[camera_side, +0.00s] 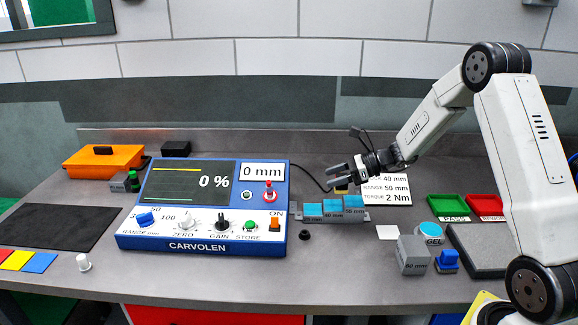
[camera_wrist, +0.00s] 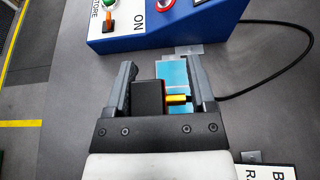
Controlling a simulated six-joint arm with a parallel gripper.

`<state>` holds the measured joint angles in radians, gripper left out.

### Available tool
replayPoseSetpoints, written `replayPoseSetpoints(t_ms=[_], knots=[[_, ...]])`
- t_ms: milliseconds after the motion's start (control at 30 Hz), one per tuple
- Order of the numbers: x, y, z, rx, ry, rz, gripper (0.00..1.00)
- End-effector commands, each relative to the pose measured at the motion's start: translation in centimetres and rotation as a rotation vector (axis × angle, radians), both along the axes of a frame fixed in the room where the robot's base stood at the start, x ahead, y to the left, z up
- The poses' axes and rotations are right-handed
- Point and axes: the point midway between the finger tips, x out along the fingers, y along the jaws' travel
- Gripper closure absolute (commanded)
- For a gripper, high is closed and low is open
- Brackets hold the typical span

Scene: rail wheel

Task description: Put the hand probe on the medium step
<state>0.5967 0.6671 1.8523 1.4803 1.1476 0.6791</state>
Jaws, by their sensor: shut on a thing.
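The middle step (camera_side: 333,206) is the medium one. My gripper (camera_side: 334,177) hangs just above and behind the block. It is shut on the hand probe (camera_wrist: 149,97), a dark body with a yellow-orange part, seen between the fingers in the wrist view. In the side view the fingers mostly hide the probe. In the wrist view a blue step surface (camera_wrist: 172,72) shows beyond and below the probe; I cannot tell which step it is, or whether the probe touches it.
The blue CARVOLEN instrument (camera_side: 205,208) stands left of the block, with a black cable running from it. A white card (camera_side: 388,190) lies behind right. A grey 60 mm block (camera_side: 413,255), a GEL pot (camera_side: 430,234) and green (camera_side: 449,206) and red (camera_side: 487,206) trays are at right.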

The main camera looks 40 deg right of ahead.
Motion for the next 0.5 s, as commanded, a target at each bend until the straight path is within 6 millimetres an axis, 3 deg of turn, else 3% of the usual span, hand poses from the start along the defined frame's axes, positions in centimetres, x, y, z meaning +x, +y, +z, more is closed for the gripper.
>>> replayPoseSetpoints(t_ms=[200, 500], knots=[[1.5, -0.3, -1.9, 0.001, -0.001, 0.000, 0.91], [2.0, -0.4, -2.3, 0.001, -0.001, 0.000, 0.91]])
